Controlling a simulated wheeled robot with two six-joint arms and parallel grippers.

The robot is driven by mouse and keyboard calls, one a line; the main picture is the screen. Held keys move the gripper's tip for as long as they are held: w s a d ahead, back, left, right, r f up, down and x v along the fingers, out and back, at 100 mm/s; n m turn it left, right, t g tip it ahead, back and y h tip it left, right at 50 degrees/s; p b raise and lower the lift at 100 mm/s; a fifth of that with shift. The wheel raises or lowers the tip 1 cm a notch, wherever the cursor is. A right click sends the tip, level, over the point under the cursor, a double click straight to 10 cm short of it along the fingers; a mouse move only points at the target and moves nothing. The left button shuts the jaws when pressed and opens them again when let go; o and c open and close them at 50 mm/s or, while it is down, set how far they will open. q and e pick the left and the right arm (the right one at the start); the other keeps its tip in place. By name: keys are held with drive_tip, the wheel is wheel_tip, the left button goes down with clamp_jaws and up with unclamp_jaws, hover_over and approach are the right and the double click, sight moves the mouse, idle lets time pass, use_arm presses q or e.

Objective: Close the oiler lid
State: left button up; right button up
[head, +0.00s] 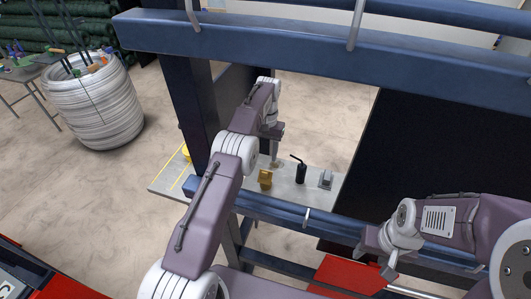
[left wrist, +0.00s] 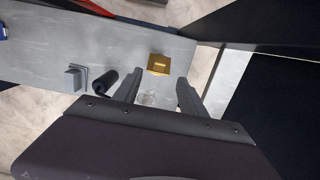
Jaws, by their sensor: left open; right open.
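My left gripper (head: 275,156) reaches down over a narrow grey shelf (head: 218,182). In the left wrist view my left gripper (left wrist: 158,92) is open, its fingers spread apart. A small, pale, round, clear-looking thing (left wrist: 147,99) shows between the fingers, partly hidden by the gripper body. It may be the oiler; its lid cannot be made out. A gold block-like thing (head: 265,178) with a light slot or mark on top sits close by; it also shows in the left wrist view (left wrist: 158,65). My right gripper (head: 376,257) is open and empty, low at the right.
A black can with a spout (head: 301,173) and a grey block on a plate (head: 326,180) stand along the shelf. Blue beams (head: 290,47) cross above and in front of the shelf. A dark panel (head: 440,130) stands at the right. A red surface (head: 350,273) lies below my right gripper.

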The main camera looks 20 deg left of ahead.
use_arm(q)
drive_tip(key=shift+w+r, duration=0.1)
drive_tip(key=c, duration=0.4)
drive_tip(key=shift+w+a+m, duration=0.2)
drive_tip(key=shift+a+m, duration=0.1)
drive_tip(key=c, duration=0.5)
drive_tip(key=a+m+t, duration=0.1)
drive_tip(key=w+a+m+t+y, duration=0.1)
drive_tip(key=m, duration=0.1)
drive_tip(key=shift+a+m, duration=0.3)
clamp_jaws()
drive_tip(key=m+t+h+b, duration=0.1)
drive_tip(key=m+t, duration=0.5)
drive_tip(key=m, duration=0.8)
approach(263, 176)
drive_tip(key=b+x, duration=0.3)
drive_tip(key=x, duration=0.2)
drive_tip(key=shift+w, duration=0.15)
drive_tip(key=shift+w+f, duration=0.3)
drive_tip(key=shift+f, duration=0.15)
